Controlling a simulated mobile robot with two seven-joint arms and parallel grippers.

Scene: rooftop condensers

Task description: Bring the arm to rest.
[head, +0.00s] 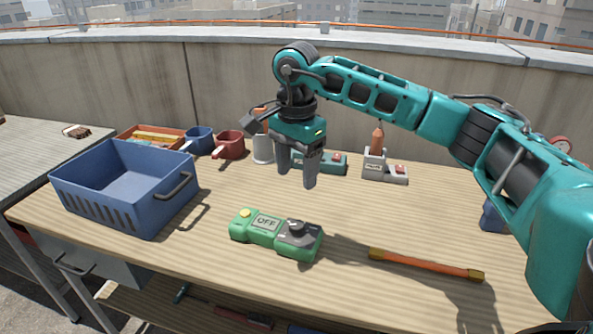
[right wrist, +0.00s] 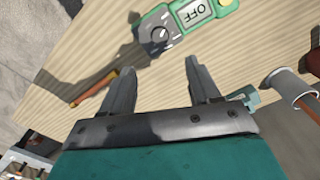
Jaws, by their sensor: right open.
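My right arm (head: 370,90) is teal and reaches in from the right of the head view, bent over the workbench. Its right gripper (head: 297,178) points down, open and empty, above the bench behind a green device. In the right wrist view the two dark fingers of the gripper (right wrist: 160,85) stand apart with only bench wood between them. The green device (head: 265,224) has an OFF display, a yellow button and a dark knob; it also shows in the right wrist view (right wrist: 180,25). My left gripper is not in view.
A blue crate (head: 120,205) stands at the left of the workbench (head: 380,220). An orange rod (head: 425,265) lies at front right. Behind are a blue mug (head: 199,139), a red mug (head: 229,145) and a grey block (head: 385,172). A concrete wall (head: 120,85) runs behind.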

